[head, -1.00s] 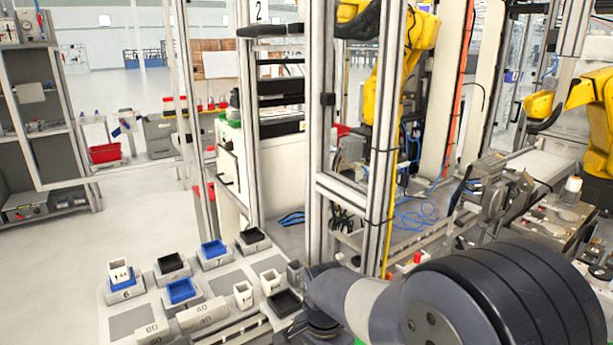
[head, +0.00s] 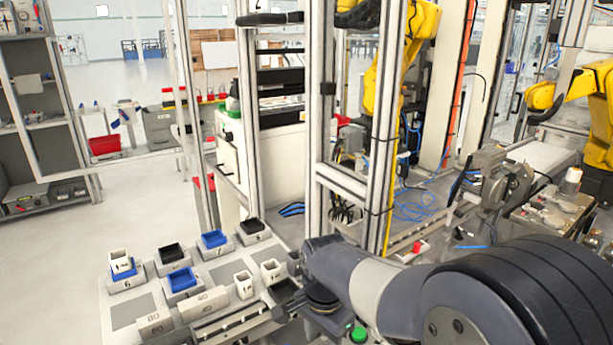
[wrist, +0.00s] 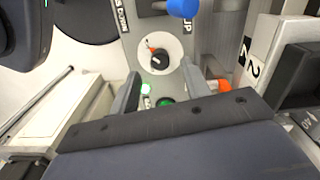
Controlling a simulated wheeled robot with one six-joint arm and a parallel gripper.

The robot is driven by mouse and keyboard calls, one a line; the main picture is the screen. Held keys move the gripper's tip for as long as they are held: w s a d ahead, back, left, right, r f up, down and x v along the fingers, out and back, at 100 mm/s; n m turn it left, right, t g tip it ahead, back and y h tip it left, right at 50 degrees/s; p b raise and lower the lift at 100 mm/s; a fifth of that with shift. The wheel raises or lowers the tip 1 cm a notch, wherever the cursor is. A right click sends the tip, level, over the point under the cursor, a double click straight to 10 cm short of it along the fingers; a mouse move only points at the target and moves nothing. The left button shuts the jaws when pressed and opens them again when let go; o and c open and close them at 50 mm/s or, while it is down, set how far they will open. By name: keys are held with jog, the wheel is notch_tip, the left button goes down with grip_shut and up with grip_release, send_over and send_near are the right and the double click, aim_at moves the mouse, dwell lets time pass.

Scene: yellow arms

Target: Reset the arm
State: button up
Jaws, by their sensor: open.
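My arm (head: 375,285) reaches in from the lower right in the head view, and its far joint is beside the table with the numbered trays. My gripper (wrist: 160,88) shows in the wrist view as two grey fingers, spread apart with nothing between them. Beyond the fingers is a grey panel with a black rotary knob (wrist: 159,58) on a white disc.
The table holds a blue bin (head: 182,279), a black bin (head: 172,253) and white cups, one of them the cup (head: 244,284). A metal frame post (head: 315,120) stands close behind my arm. Yellow robot arms (head: 400,60) are behind it. Open floor (head: 50,260) lies left.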

notch_tip(320, 180, down, 4)
jog(key=shift+r, duration=0.1)
jog(key=shift+w+r+n, duration=0.1)
jog(key=shift+n, duration=0.3)
jog(key=n, duration=0.3)
jog(key=shift+n, duration=0.4)
jog(key=n+b, duration=0.1)
jog(key=n, duration=0.3)
jog(key=shift+n, duration=0.3)
jog(key=n, duration=0.4)
jog(key=shift+n, duration=0.3)
jog(key=n+b, duration=0.1)
jog(key=n, duration=0.3)
jog(key=shift+r, duration=1.3)
jog(key=shift+d, duration=0.15)
